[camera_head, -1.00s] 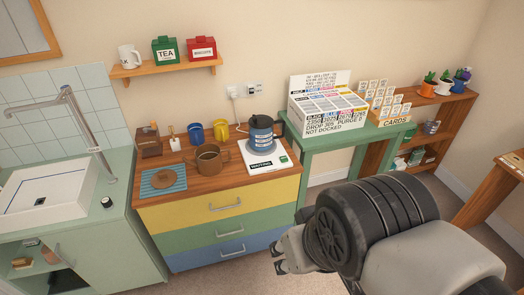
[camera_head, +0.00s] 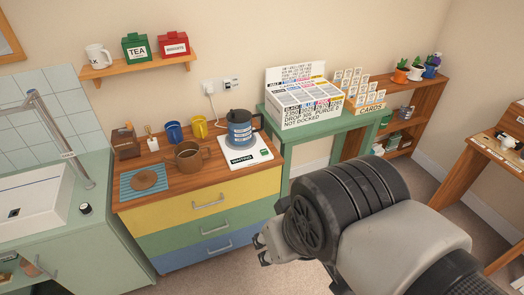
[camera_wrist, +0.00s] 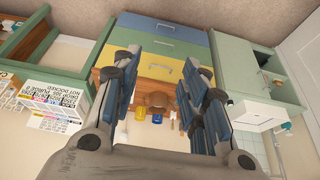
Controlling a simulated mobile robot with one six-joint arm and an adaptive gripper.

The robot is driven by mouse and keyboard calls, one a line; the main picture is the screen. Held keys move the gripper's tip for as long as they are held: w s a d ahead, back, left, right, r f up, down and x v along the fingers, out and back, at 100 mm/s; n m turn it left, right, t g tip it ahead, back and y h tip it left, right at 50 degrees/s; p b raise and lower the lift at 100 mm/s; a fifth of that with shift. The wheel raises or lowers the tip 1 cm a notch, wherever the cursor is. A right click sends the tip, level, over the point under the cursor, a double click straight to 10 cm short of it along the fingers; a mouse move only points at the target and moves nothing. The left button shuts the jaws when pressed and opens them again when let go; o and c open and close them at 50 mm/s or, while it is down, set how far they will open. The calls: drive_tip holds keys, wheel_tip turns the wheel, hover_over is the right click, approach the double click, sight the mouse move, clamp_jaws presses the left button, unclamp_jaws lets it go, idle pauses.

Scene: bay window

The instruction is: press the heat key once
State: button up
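A blue-grey kettle (camera_head: 240,131) with a dark lid and a white label stands on a white base plate (camera_head: 238,164) at the right end of the wooden drawer top. The plate's front has a dark label that seems to read "WARMING". A small green mark (camera_head: 265,153) is at its right side; I cannot tell whether it is the heat key. My gripper (camera_head: 263,249) is low in front of the drawers, well apart from the plate. In the wrist view my gripper (camera_wrist: 157,85) has its fingers spread and nothing between them; the kettle is not clearly visible there.
A brown mug (camera_head: 188,157), blue cup (camera_head: 174,131), yellow cup (camera_head: 199,127) and striped blue mat (camera_head: 130,184) are left of the plate. A green table (camera_head: 300,138) with a labelled box (camera_head: 304,104) stands right. Open floor lies before the drawers.

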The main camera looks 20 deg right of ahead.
clamp_jaws()
idle(0.3)
idle(1.2)
